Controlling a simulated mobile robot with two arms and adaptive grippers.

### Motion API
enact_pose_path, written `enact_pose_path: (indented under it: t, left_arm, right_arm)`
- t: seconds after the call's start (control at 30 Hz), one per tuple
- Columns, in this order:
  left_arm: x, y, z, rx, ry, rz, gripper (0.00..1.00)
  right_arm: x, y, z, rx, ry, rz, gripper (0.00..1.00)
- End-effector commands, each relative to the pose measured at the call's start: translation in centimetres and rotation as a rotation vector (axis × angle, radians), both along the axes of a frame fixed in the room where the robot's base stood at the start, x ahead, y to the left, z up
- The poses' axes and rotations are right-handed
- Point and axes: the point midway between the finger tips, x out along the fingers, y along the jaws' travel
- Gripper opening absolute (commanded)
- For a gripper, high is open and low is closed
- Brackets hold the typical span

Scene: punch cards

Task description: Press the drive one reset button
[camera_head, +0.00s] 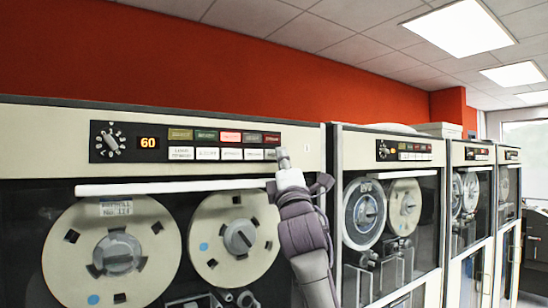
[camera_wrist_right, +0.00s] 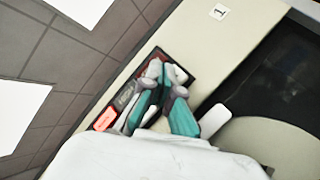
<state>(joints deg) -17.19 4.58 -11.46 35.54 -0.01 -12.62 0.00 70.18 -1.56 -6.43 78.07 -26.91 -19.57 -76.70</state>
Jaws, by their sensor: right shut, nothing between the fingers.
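The nearest tape drive cabinet (camera_head: 315,160) bears a black control panel (camera_head: 125,155) along its top. The panel has a row of white buttons (camera_head: 231,154) under a row of coloured indicators; the button lettering is too small to read surely, so I cannot tell which is reset. A number 1 label (camera_wrist_right: 219,12) shows on the cabinet in the right wrist view. My right gripper (camera_head: 283,157) is shut and empty at the right end of the button row; its fingers (camera_wrist_right: 160,80) cover part of the panel. I cannot tell whether they touch a button. My left gripper is out of view.
A knob (camera_head: 110,140) and a display reading 60 (camera_head: 149,143) sit at the panel's left. A pale horizontal bar (camera_head: 170,187) runs below the panel, above two tape reels (camera_head: 75,225). More tape drives (camera_head: 435,185) stand to the right.

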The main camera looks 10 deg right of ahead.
Motion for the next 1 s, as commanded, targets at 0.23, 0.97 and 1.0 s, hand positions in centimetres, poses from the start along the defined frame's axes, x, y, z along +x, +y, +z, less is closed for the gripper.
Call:
enact_pose_path:
  t: [0.23,0.97,1.0]
  left_arm:
    - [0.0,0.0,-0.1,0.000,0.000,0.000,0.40]
    - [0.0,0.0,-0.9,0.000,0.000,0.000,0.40]
    - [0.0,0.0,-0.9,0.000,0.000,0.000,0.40]
  right_arm:
    - [-0.3,0.0,-0.1,0.000,0.001,0.001,0.00]
    - [-4.9,-1.7,-0.1,0.000,0.000,0.001,0.00]
    - [-5.0,-1.7,-0.1,0.000,0.000,0.001,0.00]
